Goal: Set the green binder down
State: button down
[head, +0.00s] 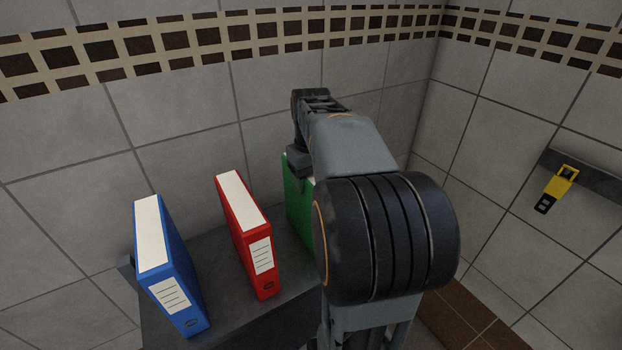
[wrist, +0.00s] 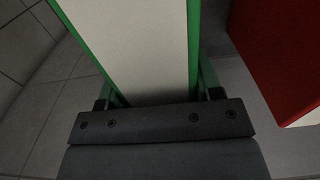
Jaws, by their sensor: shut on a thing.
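The green binder (head: 298,205) is upright at the right end of the row in the head view, partly hidden behind my arm. In the wrist view its pale page side and green cover edges (wrist: 194,45) fill the middle. My gripper (wrist: 155,100) is shut on the green binder, with a finger on either side of it. In the head view my gripper (head: 300,160) is mostly hidden by my own arm. I cannot tell whether the binder's bottom touches the surface under it.
A red binder (head: 247,235) stands left of the green one, with a gap between; it also shows in the wrist view (wrist: 285,60). A blue binder (head: 168,265) stands further left. Both are on a dark grey surface (head: 225,305) against a tiled wall. A yellow item (head: 560,182) hangs on the right wall.

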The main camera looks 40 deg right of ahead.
jog(key=shift+f, duration=0.15)
jog(key=shift+c, duration=1.4)
grip_release()
notch_tip(320, 180, up, 12)
jog(key=shift+r, duration=0.2)
jog(key=shift+s, duration=0.1)
